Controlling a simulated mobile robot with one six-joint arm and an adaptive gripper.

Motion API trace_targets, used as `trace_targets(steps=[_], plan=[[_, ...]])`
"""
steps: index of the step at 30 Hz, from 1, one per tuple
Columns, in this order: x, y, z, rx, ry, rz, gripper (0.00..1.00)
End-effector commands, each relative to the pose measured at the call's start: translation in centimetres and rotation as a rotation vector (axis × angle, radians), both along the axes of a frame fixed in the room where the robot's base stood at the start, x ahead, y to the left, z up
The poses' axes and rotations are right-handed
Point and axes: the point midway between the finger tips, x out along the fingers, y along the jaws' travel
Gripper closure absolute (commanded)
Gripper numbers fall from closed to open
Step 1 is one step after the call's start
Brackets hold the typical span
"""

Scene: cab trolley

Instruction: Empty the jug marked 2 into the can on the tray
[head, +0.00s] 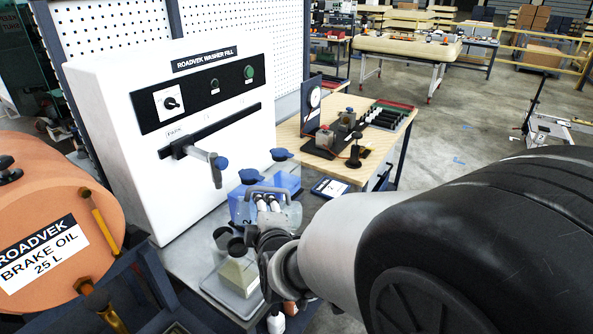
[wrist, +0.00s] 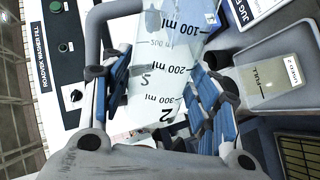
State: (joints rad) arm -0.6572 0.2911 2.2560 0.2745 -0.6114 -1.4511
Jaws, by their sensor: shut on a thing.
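My gripper (wrist: 163,92) is shut on a clear jug (wrist: 155,75) marked 2, with blue pads on both sides of it. The jug has a millilitre scale, a grey handle and bluish content at its far end; it also shows in the head view (head: 288,214), partly behind my wrist. A clear can (wrist: 272,82) with a FULL line and a label reading USED 2 holds some pale yellow liquid. It stands on a grey tray (wrist: 258,43), right of the jug in the wrist view. The can (head: 240,272) is below left of my gripper in the head view.
The white washer-fill machine (head: 200,115) with a tap (head: 208,160) stands behind. Blue-capped containers (head: 248,178) are close behind the jug. An orange brake-oil drum (head: 55,225) is at left. A wooden bench (head: 310,165) with fixtures is beyond.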

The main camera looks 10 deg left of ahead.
Motion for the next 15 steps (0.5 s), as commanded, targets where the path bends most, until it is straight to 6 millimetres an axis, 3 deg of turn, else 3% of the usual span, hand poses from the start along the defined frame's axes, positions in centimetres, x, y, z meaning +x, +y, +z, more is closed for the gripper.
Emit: trace_targets(steps=[15], plan=[[0.3,-0.7,1.9,0.325,0.131,-0.005,0.71]])
